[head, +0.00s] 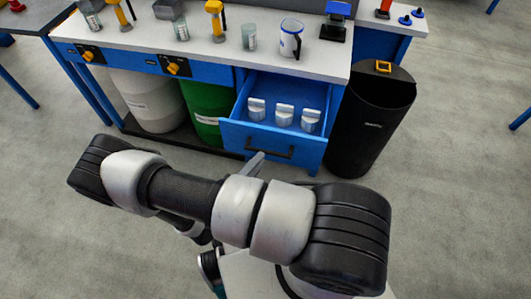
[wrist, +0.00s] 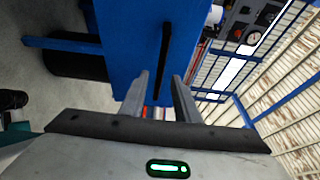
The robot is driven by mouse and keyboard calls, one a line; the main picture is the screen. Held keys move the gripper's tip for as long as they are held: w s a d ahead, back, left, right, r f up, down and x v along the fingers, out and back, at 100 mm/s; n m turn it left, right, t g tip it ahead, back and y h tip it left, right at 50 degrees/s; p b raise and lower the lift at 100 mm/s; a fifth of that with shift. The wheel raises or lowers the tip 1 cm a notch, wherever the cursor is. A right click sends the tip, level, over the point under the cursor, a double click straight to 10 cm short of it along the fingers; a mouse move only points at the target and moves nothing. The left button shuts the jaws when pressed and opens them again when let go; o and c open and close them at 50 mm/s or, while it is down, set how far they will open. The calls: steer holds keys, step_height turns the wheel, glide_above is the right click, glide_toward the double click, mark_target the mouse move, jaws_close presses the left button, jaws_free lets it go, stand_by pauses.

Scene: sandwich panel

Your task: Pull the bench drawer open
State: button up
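The blue bench drawer (head: 315,144) stands pulled out from the bench in the head view, its inside showing. Its dark bar handle (head: 270,147) is on the front face. In the wrist view the blue drawer front (wrist: 130,50) fills the upper middle, with the black handle (wrist: 163,60) running up and down. My gripper (wrist: 161,75) is open. Its two grey fingers stand apart, with the handle's lower end seen between them and gaps on both sides. In the head view a fingertip shows just below the handle's left end; my arm hides the rest.
Three pale items (head: 285,116) sit in the drawer. A black bin (head: 368,125) stands close to the right of it. A green drum (head: 207,108) and a white drum (head: 147,101) are under the bench. A mug (head: 290,38) and glasses stand on the bench top (head: 325,64).

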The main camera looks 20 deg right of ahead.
steer(key=v, duration=1.1)
steer(key=shift+s+a, duration=0.25)
steer(key=shift+a, duration=0.05)
steer(key=w+d+r+m+g+y, duration=0.25)
steer(key=r+m+g, duration=0.35)
steer(key=r+m, duration=0.5)
steer(key=w+d+r+m+g+y, duration=0.15)
steer(key=r+m+g+y, duration=0.3)
steer(key=r+m, duration=0.75)
steer(key=s+d+r+m+t+y, duration=0.2)
steer(key=r+m+y, duration=0.1)
steer(key=r+m, duration=0.3)
steer(key=s+d+r+m+t+y, duration=0.2)
steer(key=s+r+m, duration=0.1)
steer(key=r+m, duration=0.35)
steer(key=s+d+r+m+t+y, duration=0.2)
steer(key=d+r+m+y, duration=0.1)
steer(key=r+m, duration=0.3)
step_height(320, 180, up, 20)
steer(key=m+p, duration=0.1)
steer(key=p, duration=1.9)
steer(key=shift+a, duration=0.25)
